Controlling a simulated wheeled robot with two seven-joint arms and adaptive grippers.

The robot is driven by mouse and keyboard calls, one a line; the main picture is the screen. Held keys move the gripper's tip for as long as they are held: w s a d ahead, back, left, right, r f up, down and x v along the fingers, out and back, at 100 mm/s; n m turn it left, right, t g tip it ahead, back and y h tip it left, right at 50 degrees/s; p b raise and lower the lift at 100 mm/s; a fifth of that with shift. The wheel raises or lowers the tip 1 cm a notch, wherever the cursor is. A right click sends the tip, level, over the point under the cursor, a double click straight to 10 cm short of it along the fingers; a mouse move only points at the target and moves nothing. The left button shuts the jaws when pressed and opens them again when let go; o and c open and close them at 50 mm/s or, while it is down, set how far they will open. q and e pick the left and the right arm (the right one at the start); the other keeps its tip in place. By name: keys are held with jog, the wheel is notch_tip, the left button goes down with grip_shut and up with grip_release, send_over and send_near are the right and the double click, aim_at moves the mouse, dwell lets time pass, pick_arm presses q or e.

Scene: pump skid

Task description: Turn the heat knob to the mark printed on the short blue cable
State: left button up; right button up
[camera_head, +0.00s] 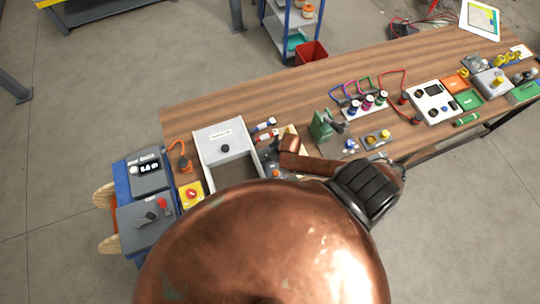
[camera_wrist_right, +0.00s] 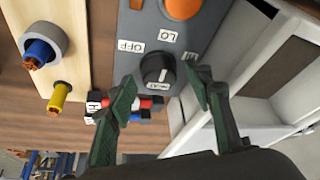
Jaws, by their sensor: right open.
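In the right wrist view the heat knob (camera_wrist_right: 155,66) is black and round with a white pointer line. It sits on a grey box (camera_wrist_right: 196,18) with white labels around it; OFF and LO are readable. My right gripper (camera_wrist_right: 159,76) is open, with one green finger on each side of the knob and visible gaps to it. Short red, blue and black cable pieces (camera_wrist_right: 138,104) with white tags lie below the knob; the mark on the blue one is unreadable. They partly hide behind the left finger. My left gripper is out of view.
A wooden block (camera_wrist_right: 70,95) holds blue and yellow cable ends, left of the box. A white tray-like bin (camera_head: 212,164) stands beside the work area in the head view. A green device (camera_head: 321,127) and a yellow-based red switch (camera_head: 191,194) stand nearby.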

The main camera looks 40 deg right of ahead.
jog(key=v, duration=1.2)
dwell(0.5)
